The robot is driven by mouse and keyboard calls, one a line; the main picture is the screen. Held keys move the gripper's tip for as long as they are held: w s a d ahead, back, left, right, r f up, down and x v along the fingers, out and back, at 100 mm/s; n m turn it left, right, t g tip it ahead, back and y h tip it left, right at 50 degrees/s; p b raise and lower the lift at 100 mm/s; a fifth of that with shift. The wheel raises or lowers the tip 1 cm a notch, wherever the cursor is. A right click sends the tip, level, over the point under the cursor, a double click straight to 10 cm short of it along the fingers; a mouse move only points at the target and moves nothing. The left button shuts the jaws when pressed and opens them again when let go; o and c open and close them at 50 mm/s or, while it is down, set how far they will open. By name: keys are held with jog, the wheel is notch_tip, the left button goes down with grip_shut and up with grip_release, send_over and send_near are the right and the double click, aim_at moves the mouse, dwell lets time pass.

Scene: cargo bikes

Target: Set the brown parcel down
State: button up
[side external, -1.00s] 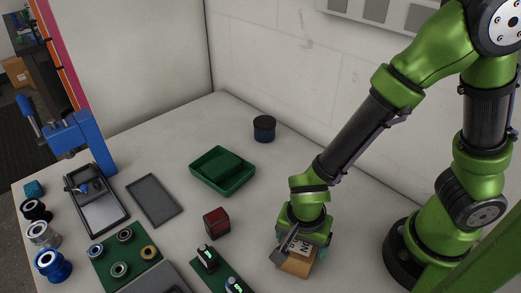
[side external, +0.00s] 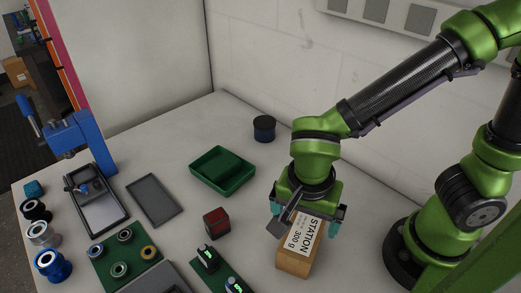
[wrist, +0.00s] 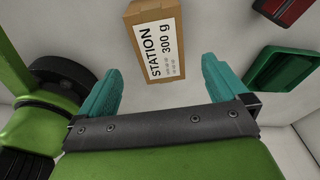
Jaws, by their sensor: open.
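The brown parcel (side external: 295,256) stands on the pale table near the front, at the right of the work area. Its white label reads "STATION 300 g". My gripper (side external: 303,228) is above and just behind the parcel in the side view, with teal fingers spread. In the wrist view the parcel (wrist: 156,42) lies beyond the fingertips, and the space between the teal fingers of my gripper (wrist: 160,75) is empty. The gripper is open and holds nothing. The parcel's base is partly hard to see at the wrist view's top edge.
A dark red block (side external: 216,223) and a green tray (side external: 222,170) stand left of the parcel. A green board with black devices (side external: 207,258) is close at its left front. A dark round tin (side external: 264,128) stands at the back. Table between tray and tin is clear.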

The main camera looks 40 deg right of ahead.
jog(key=shift+r, duration=0.75)
jog(key=w+d+r+n+t+y, duration=0.1)
jog(key=d+r+n+t, duration=0.2)
jog(key=d+r, duration=0.3)
jog(key=w+d+r+n+t+y, duration=0.2)
jog(key=d+r+n, duration=0.3)
jog(key=d, duration=0.4)
jog(key=shift+w+r+n+t+y, duration=0.3)
jog(key=shift+r+n+t, duration=0.05)
jog(key=shift+n+t, duration=0.4)
